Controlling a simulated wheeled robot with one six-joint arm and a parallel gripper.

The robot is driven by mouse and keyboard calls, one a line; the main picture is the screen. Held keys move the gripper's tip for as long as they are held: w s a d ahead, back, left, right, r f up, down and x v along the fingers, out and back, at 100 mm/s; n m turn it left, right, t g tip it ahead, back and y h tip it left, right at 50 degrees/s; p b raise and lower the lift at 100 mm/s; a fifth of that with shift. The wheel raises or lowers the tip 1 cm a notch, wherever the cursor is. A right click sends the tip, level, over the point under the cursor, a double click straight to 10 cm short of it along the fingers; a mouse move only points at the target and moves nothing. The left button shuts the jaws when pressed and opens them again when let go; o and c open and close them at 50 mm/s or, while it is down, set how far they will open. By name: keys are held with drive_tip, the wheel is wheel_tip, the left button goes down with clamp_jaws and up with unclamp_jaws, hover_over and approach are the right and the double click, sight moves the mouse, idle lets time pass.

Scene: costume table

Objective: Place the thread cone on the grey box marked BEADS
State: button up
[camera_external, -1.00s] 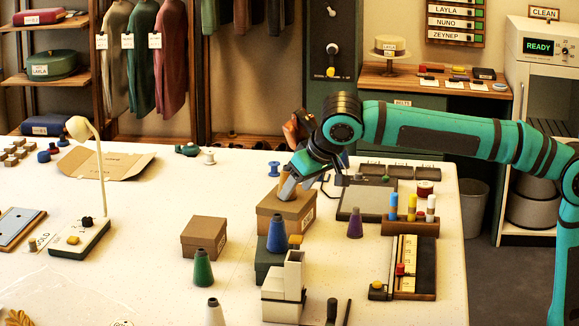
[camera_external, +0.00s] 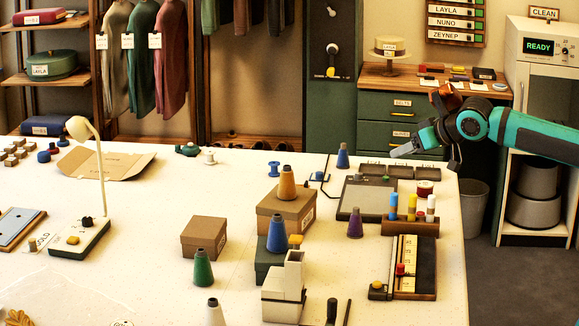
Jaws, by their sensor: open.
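An orange thread cone (camera_external: 287,184) stands upright on a brown box (camera_external: 279,210) with a white label on its right side. The label's text is too small to read. I cannot make out a grey box marked BEADS. A blue cone (camera_external: 277,232) stands on a dark green box (camera_external: 266,262). Other cones stand on the table: green (camera_external: 203,268), purple (camera_external: 355,224), another blue (camera_external: 343,157) and a pale one (camera_external: 214,312). My gripper (camera_external: 408,149) is open and empty, above the table's back right part, well apart from the orange cone.
A closed brown box (camera_external: 204,238) is left of the labelled one. A grey pad (camera_external: 365,199), low grey containers (camera_external: 400,172) and a wooden spool rack (camera_external: 409,227) are at right. A lamp (camera_external: 100,175) stands left. The table's left middle is mostly clear.

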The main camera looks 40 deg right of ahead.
drive_tip(key=s+d+f+m+t+h, duration=0.1)
drive_tip(key=s+d+f+t, duration=0.2)
drive_tip(key=s+d, duration=0.5)
drive_tip(key=s+d+f+m+t+h, duration=0.1)
drive_tip(key=s+d+f+t+h, duration=0.1)
drive_tip(key=s+d, duration=0.6)
drive_tip(key=d+f+t, duration=0.1)
drive_tip(key=d, duration=0.3)
drive_tip(key=shift+d+f+t, duration=0.3)
drive_tip(key=shift+d+t, duration=0.05)
drive_tip(key=shift+t, duration=0.05)
